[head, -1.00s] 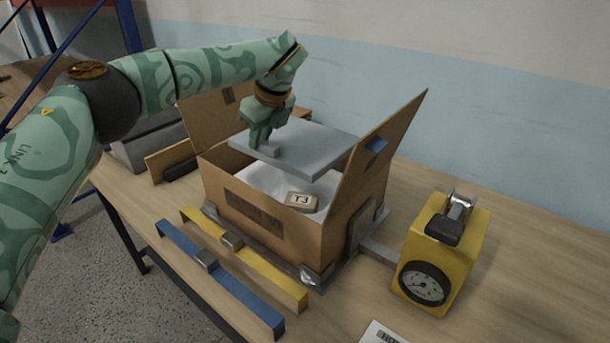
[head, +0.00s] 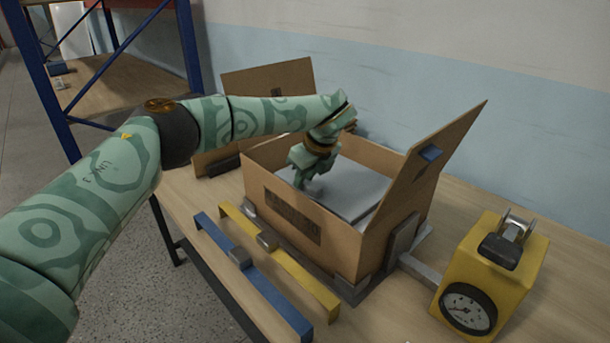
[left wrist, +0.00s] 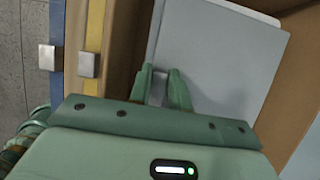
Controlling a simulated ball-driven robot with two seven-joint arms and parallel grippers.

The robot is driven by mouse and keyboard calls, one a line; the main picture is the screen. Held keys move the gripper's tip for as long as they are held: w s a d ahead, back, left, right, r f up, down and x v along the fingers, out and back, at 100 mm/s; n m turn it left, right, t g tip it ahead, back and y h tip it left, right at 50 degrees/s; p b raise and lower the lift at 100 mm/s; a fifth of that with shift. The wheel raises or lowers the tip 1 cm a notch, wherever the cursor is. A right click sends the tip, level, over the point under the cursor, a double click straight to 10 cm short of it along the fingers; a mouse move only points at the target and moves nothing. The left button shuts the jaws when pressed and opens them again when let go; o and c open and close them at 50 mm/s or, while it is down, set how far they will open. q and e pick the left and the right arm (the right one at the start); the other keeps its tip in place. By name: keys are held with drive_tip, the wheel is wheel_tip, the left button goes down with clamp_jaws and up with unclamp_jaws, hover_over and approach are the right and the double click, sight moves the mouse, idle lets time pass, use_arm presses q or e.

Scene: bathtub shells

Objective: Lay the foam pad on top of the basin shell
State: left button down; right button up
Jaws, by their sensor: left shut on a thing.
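The foam pad (head: 352,186) is a flat grey slab, now down inside the open cardboard box (head: 300,220). In the left wrist view the pad (left wrist: 215,70) fills most of the box opening. My left gripper (head: 303,184) is inside the box's left part, shut on the pad's near edge; its fingertips (left wrist: 160,76) show there in the left wrist view. The white basin shell is almost wholly hidden beneath the pad; a pale rim (left wrist: 262,17) shows past the pad's far edge. I cannot tell whether the pad rests fully on it. My right gripper is out of view.
A box flap (head: 428,175) stands up on the right and another flap (head: 268,90) at the back. Yellow (head: 290,272) and blue (head: 255,280) bars lie in front of the box. A yellow gauge unit (head: 495,270) stands to the right. A blue rack stands at back left.

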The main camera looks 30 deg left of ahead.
use_arm(q)
drive_tip(key=shift+f, duration=0.15)
drive_tip(key=c, duration=1.3)
unclamp_jaws()
drive_tip(key=shift+f, duration=0.15)
drive_tip(key=shift+r, duration=0.25)
drive_tip(key=p+v, duration=0.3)
drive_tip(key=v, duration=0.9)
drive_tip(key=shift+r, duration=0.25)
